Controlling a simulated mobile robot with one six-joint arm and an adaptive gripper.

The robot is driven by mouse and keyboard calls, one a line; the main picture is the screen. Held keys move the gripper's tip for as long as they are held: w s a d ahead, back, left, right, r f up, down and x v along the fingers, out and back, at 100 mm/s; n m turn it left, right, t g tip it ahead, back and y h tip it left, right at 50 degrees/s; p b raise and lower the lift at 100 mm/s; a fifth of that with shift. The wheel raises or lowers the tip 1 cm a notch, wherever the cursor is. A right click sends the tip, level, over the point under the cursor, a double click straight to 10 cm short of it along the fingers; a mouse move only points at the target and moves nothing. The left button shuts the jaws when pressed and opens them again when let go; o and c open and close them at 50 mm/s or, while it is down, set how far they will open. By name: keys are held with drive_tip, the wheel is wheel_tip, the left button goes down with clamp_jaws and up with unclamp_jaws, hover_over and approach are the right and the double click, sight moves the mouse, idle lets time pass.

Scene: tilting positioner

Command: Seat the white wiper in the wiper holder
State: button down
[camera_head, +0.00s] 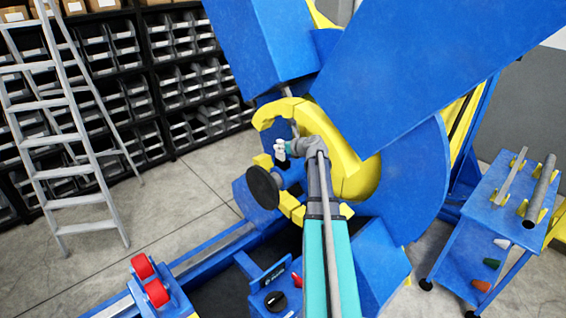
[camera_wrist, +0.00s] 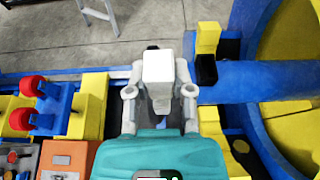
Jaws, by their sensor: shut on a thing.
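In the wrist view the white wiper (camera_wrist: 158,68) is a pale block between the two grey fingers of my gripper (camera_wrist: 160,90). The gripper is shut on it and holds it up over the machine's base. In the head view my gripper (camera_head: 283,152) is small at the end of my arm, in front of the yellow ring of the positioner, with the white wiper (camera_head: 280,145) at its tip. The wiper's far end and underside are hidden from the wrist camera. I cannot tell for sure which part is the wiper holder.
The blue and yellow positioner (camera_head: 420,180) fills the middle and right. Red rollers (camera_head: 150,281) stand lower left. A blue cart (camera_head: 497,222) with bars and small white, green and orange pieces is at right. A ladder (camera_head: 68,170) and bin shelves (camera_head: 118,60) stand behind open floor.

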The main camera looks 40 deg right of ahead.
drive_tip(key=w+d+f+b, duration=0.8)
drive_tip(key=w+f, duration=0.1)
drive_tip(key=shift+w+d+b, duration=0.25)
drive_tip(key=shift+w+b, duration=0.15)
drive_tip(key=shift+w+d+f+b, duration=0.35)
drive_tip(key=shift+f+b, duration=0.3)
drive_tip(key=shift+b, duration=0.05)
drive_tip(key=shift+s+f+b, duration=0.1)
drive_tip(key=shift+f+b, duration=1.2)
drive_tip(key=shift+f, duration=0.2)
drive_tip(key=shift+c, duration=2.4)
unclamp_jaws()
drive_tip(key=shift+r, duration=0.1)
